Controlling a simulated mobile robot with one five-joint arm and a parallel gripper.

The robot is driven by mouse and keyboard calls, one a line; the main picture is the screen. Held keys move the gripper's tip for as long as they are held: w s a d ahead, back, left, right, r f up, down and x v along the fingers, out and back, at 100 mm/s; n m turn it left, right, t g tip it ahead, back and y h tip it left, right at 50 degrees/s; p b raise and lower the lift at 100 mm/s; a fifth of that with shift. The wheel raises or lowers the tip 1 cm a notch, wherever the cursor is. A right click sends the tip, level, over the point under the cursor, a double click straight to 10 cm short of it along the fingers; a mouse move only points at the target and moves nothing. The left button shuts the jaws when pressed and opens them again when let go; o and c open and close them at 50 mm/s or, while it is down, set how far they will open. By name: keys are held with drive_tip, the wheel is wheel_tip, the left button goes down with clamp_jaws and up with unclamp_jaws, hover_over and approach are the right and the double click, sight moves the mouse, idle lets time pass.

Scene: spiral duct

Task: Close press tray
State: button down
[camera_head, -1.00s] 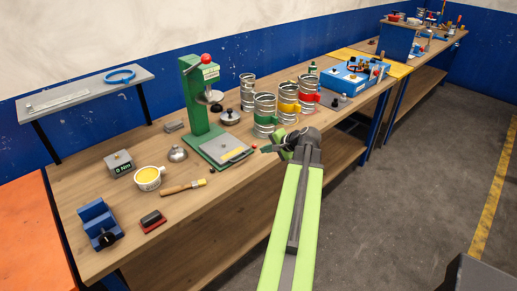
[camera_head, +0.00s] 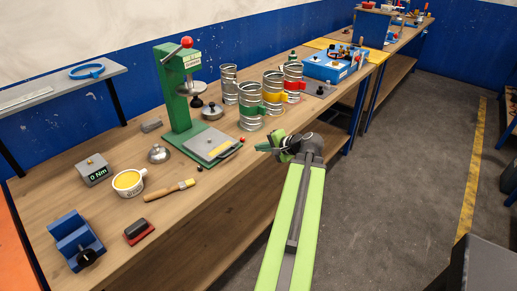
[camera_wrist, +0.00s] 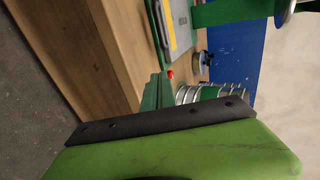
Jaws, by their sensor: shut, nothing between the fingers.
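The green press (camera_head: 178,98) with a red-knobbed lever stands on the bench. At its foot lies the press tray (camera_head: 211,147), a pale grey plate with a dark bar along its front right edge. I cannot tell how far it is slid out. A small red ball (camera_head: 242,139) sits at the bar's right end; it also shows in the wrist view (camera_wrist: 170,74). My gripper (camera_head: 262,147) is shut and empty, just right of the red ball, apart from the tray, near the bench's front edge. In the wrist view the tray (camera_wrist: 179,25) is at the top.
Several metal duct pieces with green, yellow and red clamps (camera_head: 272,92) stand behind my gripper. A brush (camera_head: 170,190), a yellow-filled cup (camera_head: 129,182) and a blue vise (camera_head: 76,240) lie left.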

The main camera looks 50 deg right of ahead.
sight(236, 144)
drive_tip(key=b+x, duration=0.2)
drive_tip(key=x, duration=0.4)
drive_tip(key=shift+w+f+b, duration=0.15)
drive_tip(key=shift+f+b, duration=0.15)
drive_tip(key=shift+b, duration=0.1)
drive_tip(key=shift+w+d, duration=0.15)
drive_tip(key=shift+w, duration=2.2)
